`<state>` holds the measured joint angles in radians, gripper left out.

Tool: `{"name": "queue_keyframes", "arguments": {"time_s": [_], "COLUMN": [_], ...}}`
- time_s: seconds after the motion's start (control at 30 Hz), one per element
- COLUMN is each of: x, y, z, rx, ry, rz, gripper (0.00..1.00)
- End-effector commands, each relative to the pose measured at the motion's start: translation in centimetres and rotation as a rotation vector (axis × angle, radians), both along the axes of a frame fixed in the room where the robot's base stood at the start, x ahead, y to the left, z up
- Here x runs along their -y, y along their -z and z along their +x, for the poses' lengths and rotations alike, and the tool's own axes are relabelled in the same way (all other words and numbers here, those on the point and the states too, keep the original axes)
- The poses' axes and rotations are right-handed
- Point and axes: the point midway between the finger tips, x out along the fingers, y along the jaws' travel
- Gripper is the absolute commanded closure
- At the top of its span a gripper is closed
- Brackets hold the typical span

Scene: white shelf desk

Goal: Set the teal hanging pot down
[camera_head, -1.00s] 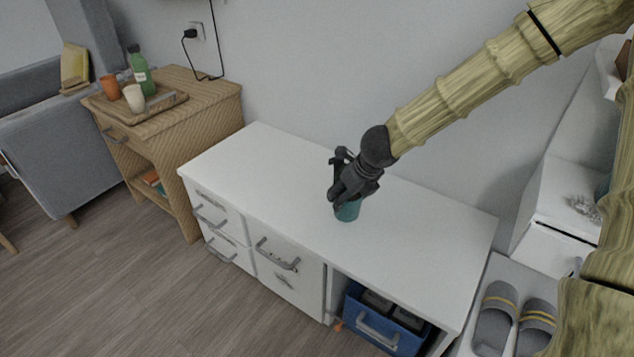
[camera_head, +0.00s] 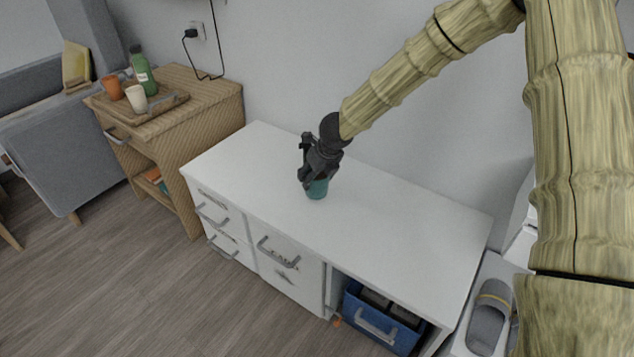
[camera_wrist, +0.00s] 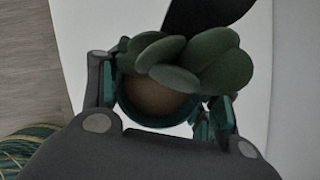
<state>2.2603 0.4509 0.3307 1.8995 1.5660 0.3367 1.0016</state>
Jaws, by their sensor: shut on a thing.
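The teal hanging pot (camera_head: 317,189) is at my gripper (camera_head: 312,180), over the left-middle part of the white desk top (camera_head: 400,225). In the wrist view the pot (camera_wrist: 150,112) sits between the two fingers of my gripper (camera_wrist: 158,105), which is shut on it. Green rounded leaves (camera_wrist: 190,62) and brown soil show inside the pot. The pot looks upright. Its lower part is close to the desk top, and I cannot tell whether it touches.
The desk top around the pot is clear. A wooden side table (camera_head: 215,95) with a tray (camera_head: 165,108), a green bottle (camera_head: 143,75) and cups stands at the left. A blue bin (camera_head: 375,325) sits in the desk's lower opening. Grey slippers (camera_head: 487,320) lie at the right.

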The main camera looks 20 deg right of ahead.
Motion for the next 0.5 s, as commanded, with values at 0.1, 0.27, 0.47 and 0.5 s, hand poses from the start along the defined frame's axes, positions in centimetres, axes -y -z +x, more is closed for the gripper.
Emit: {"name": "queue_keyframes", "arguments": {"time_s": [0.1, 0.27, 0.47, 0.5], "x": [0.0, 0.0, 0.0, 0.0], "y": [1.1, 2.6, 3.5, 3.5], "z": [0.1, 0.1, 0.1, 0.1], "rx": [0.001, 0.001, 0.001, 0.002], "ry": [0.0, 0.001, 0.001, 0.001], "rz": [-0.001, 0.0, 0.0, 0.0], "gripper": [0.81, 0.81, 0.81, 0.81]}}
